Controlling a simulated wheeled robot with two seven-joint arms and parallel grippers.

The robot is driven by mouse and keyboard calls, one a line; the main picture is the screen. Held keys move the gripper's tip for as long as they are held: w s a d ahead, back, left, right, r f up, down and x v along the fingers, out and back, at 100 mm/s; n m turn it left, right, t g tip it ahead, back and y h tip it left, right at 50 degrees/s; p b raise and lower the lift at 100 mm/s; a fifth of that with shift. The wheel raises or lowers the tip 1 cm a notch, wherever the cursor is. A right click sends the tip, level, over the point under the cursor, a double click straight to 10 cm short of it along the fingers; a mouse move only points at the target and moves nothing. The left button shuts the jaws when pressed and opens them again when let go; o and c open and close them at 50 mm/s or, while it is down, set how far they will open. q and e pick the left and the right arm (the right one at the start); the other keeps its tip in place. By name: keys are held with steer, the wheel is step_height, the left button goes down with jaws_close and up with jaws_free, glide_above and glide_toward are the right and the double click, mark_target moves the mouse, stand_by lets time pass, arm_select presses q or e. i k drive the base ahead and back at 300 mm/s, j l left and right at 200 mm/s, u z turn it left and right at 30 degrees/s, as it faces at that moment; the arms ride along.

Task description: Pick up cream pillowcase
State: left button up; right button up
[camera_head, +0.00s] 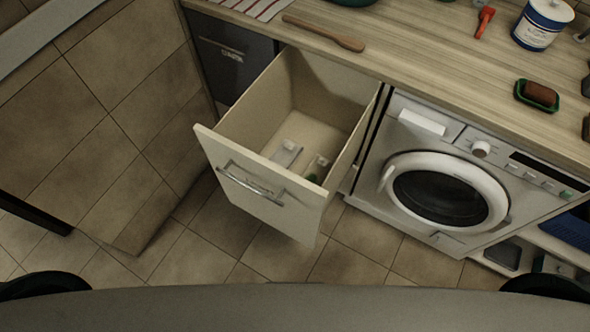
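I cannot make out a cream pillowcase in the head view. A white cloth with red stripes (262,5) lies on the counter at the top edge, partly cut off by the frame. Neither of my grippers is in view.
A cream drawer (262,198) is pulled open, with a few small items on its floor. Right of it, a white washing machine (447,190) has its round door shut. The wooden counter (420,45) holds a wooden spoon (324,33), a white-and-blue tin (541,24) and a brush in a green dish (538,95).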

mark_target(318, 168)
steer(key=k+l+z, duration=0.15)
steer(key=z, duration=0.15)
steer(key=k+l+z, duration=0.1)
steer(key=l+z, duration=0.15)
steer(key=l, duration=0.15)
steer(key=k+l+z, duration=0.1)
steer(key=l+z, duration=0.2)
